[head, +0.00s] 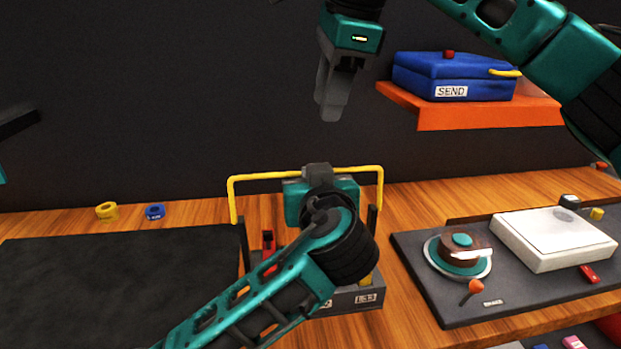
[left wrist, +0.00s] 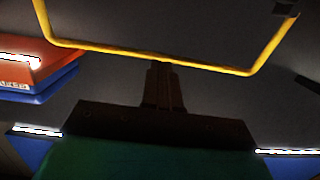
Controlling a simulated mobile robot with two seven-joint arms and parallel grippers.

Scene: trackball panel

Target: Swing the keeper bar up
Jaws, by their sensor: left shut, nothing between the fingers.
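The keeper bar (head: 265,176) is a yellow U-shaped bar. It stands above a grey box (head: 345,302), its two legs running down to dark posts at the box's sides. My left gripper (head: 317,168) is shut and empty at the middle of the crossbar. In the left wrist view the shut fingers (left wrist: 163,75) reach the crossbar (left wrist: 110,52) at its middle; whether they touch it I cannot tell. My left arm hides much of the box. My right gripper (head: 330,112) hangs high above the bar, clear of it, its fingers seen side-on.
A blue case marked SEND (head: 450,78) sits on an orange shelf (head: 490,117) at upper right. A dark panel with a round trackball unit (head: 458,255) and a white block (head: 555,238) lies right. Yellow (head: 106,210) and blue (head: 155,211) rings lie behind a bare dark mat (head: 110,290).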

